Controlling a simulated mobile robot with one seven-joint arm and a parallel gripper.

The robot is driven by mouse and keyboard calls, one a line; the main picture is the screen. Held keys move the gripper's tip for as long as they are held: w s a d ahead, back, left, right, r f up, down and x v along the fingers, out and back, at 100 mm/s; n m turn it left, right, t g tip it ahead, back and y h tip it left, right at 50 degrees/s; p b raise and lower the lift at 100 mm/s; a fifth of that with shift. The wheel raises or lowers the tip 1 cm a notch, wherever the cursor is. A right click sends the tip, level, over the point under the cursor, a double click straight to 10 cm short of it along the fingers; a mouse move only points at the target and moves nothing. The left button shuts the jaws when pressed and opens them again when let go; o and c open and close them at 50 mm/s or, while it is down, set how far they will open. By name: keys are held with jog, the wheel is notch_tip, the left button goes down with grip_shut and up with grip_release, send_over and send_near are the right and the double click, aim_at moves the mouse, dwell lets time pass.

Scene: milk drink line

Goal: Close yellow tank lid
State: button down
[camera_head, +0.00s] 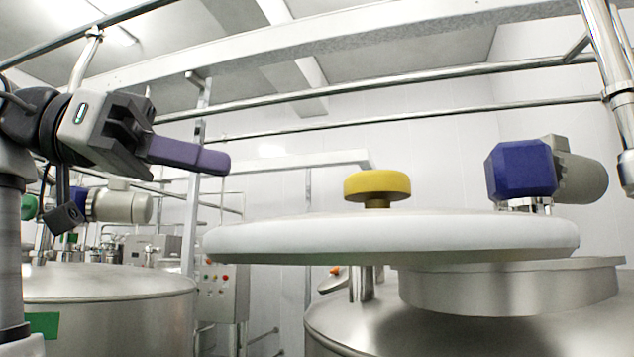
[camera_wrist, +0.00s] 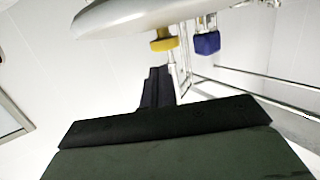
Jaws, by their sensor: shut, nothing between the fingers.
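A round white tank lid (camera_head: 390,240) with a yellow knob (camera_head: 377,186) on top is in the head view at centre right. It sits off to the left of the raised steel opening collar (camera_head: 510,288) of the tank (camera_head: 400,325), overlapping only part of it. My gripper (camera_head: 222,162) is shut and empty. It points right, to the left of the knob and above the lid's left edge, apart from both. In the wrist view the gripper fingers (camera_wrist: 158,88) point toward the lid (camera_wrist: 130,16) and the yellow knob (camera_wrist: 163,40), with a gap.
A blue motor (camera_head: 522,169) stands behind the lid at right and shows in the wrist view (camera_wrist: 207,43). Steel rails (camera_head: 400,79) cross above. Another tank (camera_head: 105,300) stands at left. A control panel (camera_head: 220,292) is behind. The space between gripper and knob looks free.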

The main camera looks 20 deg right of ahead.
aim_at(348, 193)
jog(key=d, duration=0.3)
jog(key=d+f+p, duration=0.1)
jog(key=d, duration=0.6)
jog(key=shift+s+d+f+p, duration=0.25)
jog(key=shift+d+f+p, duration=0.15)
jog(key=shift+d+f, duration=0.15)
jog(key=shift+d, duration=0.3)
jog(key=shift+s, duration=0.1)
